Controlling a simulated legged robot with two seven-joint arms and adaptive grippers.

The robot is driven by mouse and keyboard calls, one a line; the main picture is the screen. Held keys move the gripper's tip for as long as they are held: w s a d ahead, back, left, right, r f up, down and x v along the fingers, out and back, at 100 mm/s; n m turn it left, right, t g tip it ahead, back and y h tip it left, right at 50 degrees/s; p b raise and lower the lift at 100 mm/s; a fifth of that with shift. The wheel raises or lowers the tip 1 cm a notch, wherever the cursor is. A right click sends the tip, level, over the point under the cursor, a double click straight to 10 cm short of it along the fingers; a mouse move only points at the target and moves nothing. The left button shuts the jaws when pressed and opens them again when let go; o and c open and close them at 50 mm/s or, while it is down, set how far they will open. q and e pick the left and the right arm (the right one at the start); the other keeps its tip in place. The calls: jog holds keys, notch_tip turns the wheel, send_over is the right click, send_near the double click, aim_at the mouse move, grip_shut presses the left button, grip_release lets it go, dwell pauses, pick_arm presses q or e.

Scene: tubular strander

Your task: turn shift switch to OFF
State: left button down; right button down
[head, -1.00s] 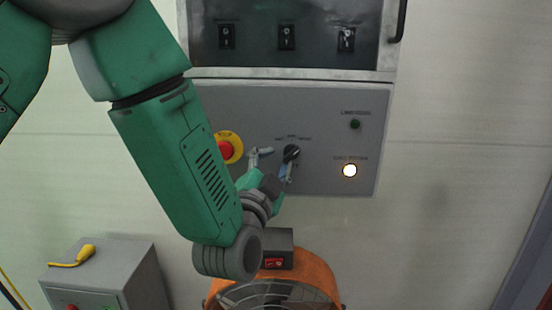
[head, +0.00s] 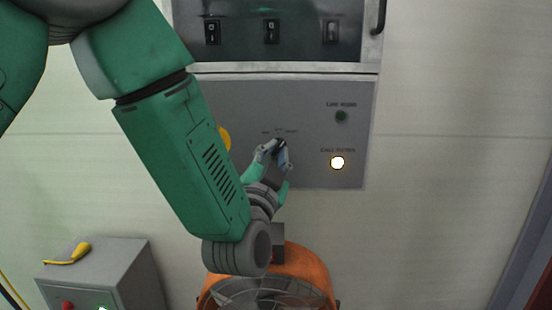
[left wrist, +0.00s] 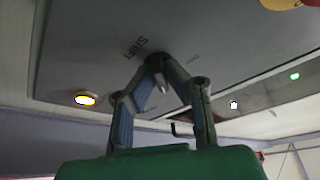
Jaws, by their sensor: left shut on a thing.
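The shift switch (head: 281,143) is a small black rotary knob on the grey panel, with small lettering around it. My left gripper (head: 272,152) is at the knob, its fingers shut on it from below. In the left wrist view the two fingers of my left gripper (left wrist: 160,66) close together around the dark knob (left wrist: 156,61), below the lettering "SHIFT". The fingers hide much of the knob, so I cannot tell which position it points to. My right gripper is not in view.
On the panel, right of the knob, are a dark green lamp (head: 341,116) and a lit lamp (head: 337,162). A yellow-ringed button (head: 224,138) is partly behind my arm. Black rocker switches (head: 271,31) are above. An orange fan (head: 305,262) stands below, a grey box (head: 125,262) at lower left.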

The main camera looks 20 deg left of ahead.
pick_arm(q)
jog(key=n+y+b, duration=0.1)
jog(key=n, duration=0.1)
jog(key=n+y+b, duration=0.1)
jog(key=n, duration=0.1)
jog(key=shift+d+f+n, duration=0.15)
jog(key=shift+f+n, duration=0.25)
jog(key=shift+w+d+n+y+b, duration=0.1)
jog(key=shift+n+y+b, duration=1.1)
jog(key=shift+n, duration=1.3)
jog(key=shift+y, duration=0.3)
jog(key=c, duration=1.6)
grip_release()
jog(key=shift+w, duration=0.15)
jog(key=shift+r, duration=0.1)
jog(key=v, duration=1.2)
